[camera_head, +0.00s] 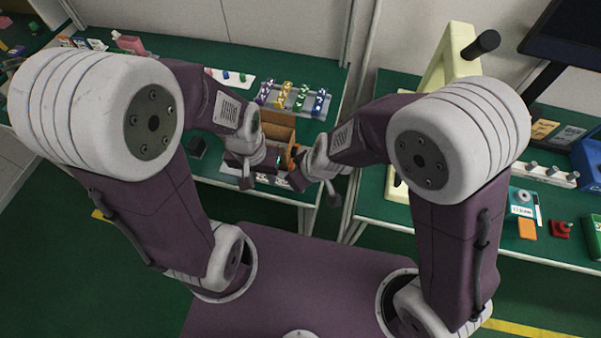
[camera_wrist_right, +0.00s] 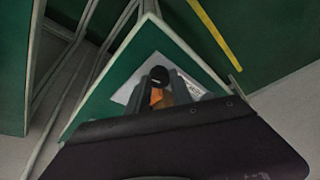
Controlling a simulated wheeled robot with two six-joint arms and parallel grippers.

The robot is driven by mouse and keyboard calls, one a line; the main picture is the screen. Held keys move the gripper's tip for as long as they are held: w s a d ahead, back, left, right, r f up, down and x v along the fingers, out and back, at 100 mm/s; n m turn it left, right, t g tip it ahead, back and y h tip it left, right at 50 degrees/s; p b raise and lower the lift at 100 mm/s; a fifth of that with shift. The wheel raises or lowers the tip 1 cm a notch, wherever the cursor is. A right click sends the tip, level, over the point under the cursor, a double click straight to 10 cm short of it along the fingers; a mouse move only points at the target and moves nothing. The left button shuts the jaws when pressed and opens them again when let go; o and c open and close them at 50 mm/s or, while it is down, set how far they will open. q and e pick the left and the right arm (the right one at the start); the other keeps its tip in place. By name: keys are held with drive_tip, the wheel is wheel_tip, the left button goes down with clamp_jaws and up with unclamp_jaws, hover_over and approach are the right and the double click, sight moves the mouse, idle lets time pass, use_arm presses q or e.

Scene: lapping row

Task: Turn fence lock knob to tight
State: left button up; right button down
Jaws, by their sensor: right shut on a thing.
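My right gripper (camera_head: 296,166) is at the front edge of the left green bench, beside an orange part (camera_head: 293,155). In the right wrist view its fingers (camera_wrist_right: 168,84) are closed around a small dark rounded piece (camera_wrist_right: 159,75), which I take for the fence lock knob. Orange shows just below it there. The knob's marking and angle cannot be read. My left gripper (camera_head: 243,172) is beside a brown open-topped box (camera_head: 278,131), left of the right gripper. Its fingers point down and are small and dark, so their opening is unclear.
A rack (camera_head: 292,98) with purple, yellow, green and blue pieces stands behind the box. A small black block (camera_head: 197,146) lies to the left. The right bench (camera_head: 375,185) holds a cream frame (camera_head: 452,52) with a black handle. A gap separates the benches.

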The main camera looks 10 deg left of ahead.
drive_tip(key=m+p, duration=0.1)
drive_tip(key=p, duration=0.2)
drive_tip(key=m+h+p, duration=0.1)
drive_tip(key=m+p, duration=0.1)
drive_tip(key=p, duration=0.1)
drive_tip(key=m+t+p, duration=0.1)
drive_tip(key=m+p, duration=0.1)
drive_tip(key=p, duration=0.1)
drive_tip(key=shift+a+r+h, duration=0.2)
drive_tip(key=shift+r+h, duration=0.1)
drive_tip(key=shift+r, duration=0.1)
drive_tip(key=shift+f+m+t+p, duration=0.3)
drive_tip(key=shift+m+p, duration=0.5)
drive_tip(key=shift+p, duration=0.25)
drive_tip(key=c, duration=1.4)
unclamp_jaws()
drive_tip(key=shift+h, duration=0.3)
drive_tip(key=shift+c, duration=0.2)
